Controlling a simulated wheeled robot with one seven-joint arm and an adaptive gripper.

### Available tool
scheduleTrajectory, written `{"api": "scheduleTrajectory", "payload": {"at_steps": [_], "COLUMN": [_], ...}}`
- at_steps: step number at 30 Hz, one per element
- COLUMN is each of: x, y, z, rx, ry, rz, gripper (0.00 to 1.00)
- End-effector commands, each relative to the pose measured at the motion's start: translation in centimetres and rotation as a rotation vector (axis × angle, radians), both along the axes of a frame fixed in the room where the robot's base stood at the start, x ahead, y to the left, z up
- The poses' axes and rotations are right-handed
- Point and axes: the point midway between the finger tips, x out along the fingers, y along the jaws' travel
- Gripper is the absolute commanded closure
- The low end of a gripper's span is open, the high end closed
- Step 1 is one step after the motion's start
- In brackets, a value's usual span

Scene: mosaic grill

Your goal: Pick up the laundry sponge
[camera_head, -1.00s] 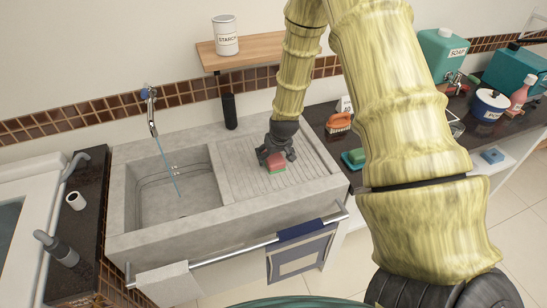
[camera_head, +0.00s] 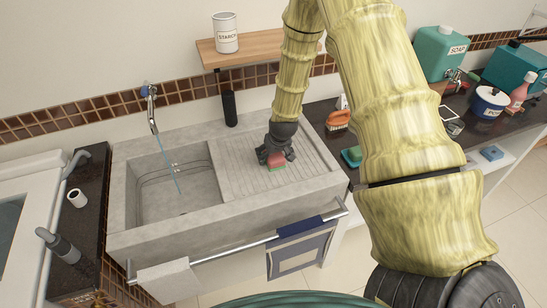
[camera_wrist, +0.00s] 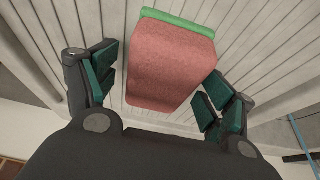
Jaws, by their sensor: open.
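The laundry sponge (camera_head: 275,162) is a pinkish-red block with a green layer. It rests on the ridged drainboard at the right of the stone sink. In the wrist view the sponge (camera_wrist: 172,62) lies between my open fingers, its green edge at the far end. My gripper (camera_head: 276,157) is right over it, pointing down. In the wrist view my gripper (camera_wrist: 155,95) has one finger pad on each side of the sponge, with a visible gap at the left; the right pad is close to its edge.
The sink basin (camera_head: 140,195) with running water lies left of the drainboard (camera_head: 310,165). A black cylinder (camera_head: 230,109) stands behind. A towel rail (camera_head: 240,247) runs along the front. On the dark counter at right are an orange brush (camera_head: 338,121) and a green soap dish (camera_head: 352,157).

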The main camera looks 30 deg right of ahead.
Motion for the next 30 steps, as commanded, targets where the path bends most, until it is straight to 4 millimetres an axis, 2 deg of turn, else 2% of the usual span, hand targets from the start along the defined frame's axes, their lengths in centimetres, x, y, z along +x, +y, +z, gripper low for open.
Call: {"api": "scheduleTrajectory", "payload": {"at_steps": [13, 20, 30], "x": [0.01, 0.01, 0.01], "y": [0.01, 0.01, 0.0], "z": [-0.19, -0.19, -0.1], "rx": [0.0, 0.0, 0.0], "ry": [0.0, 0.0, 0.0], "rz": [0.0, 0.0, 0.0], "gripper": [0.17, 0.59, 0.62]}}
